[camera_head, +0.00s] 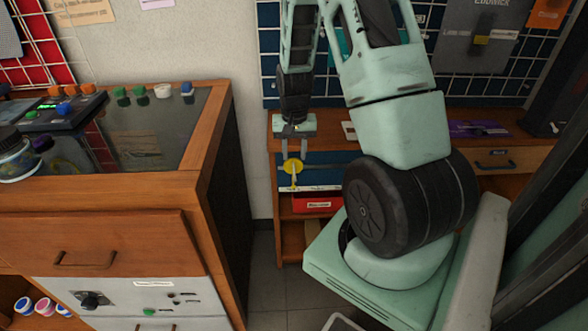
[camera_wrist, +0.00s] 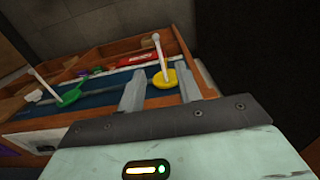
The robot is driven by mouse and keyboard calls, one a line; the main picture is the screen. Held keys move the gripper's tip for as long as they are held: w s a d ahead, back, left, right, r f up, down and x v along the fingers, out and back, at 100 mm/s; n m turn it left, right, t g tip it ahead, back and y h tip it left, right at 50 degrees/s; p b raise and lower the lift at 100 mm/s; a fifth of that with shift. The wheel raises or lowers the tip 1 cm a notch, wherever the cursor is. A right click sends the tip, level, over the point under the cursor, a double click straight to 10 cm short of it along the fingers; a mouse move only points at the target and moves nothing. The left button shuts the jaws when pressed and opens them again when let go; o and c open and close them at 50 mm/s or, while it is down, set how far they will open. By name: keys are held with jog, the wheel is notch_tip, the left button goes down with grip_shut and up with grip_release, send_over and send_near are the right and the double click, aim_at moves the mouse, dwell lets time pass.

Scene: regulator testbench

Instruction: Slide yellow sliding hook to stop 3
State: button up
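The yellow sliding hook (camera_head: 293,167) has a round yellow base and a thin white post. It sits on the blue panel (camera_head: 322,172) on the wooden bench, below my gripper (camera_head: 296,148) in the head view. In the wrist view, its yellow base (camera_wrist: 165,80) and upright white post appear between the two grey fingers of my gripper (camera_wrist: 160,82). The fingers are apart, and I see no grip on the hook. I cannot tell whether either finger touches it. No stop number is readable.
A green hook (camera_wrist: 70,97) with a white post stands left of the yellow one in the wrist view. A red labelled box (camera_head: 317,203) is below the panel. A wooden cabinet (camera_head: 120,235) stands left, with a floor gap between it and the bench.

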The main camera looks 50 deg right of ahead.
aim_at(295, 174)
notch_tip(295, 174, down, 6)
jog(key=shift+f, duration=0.1)
dwell(0.4)
grip_shut()
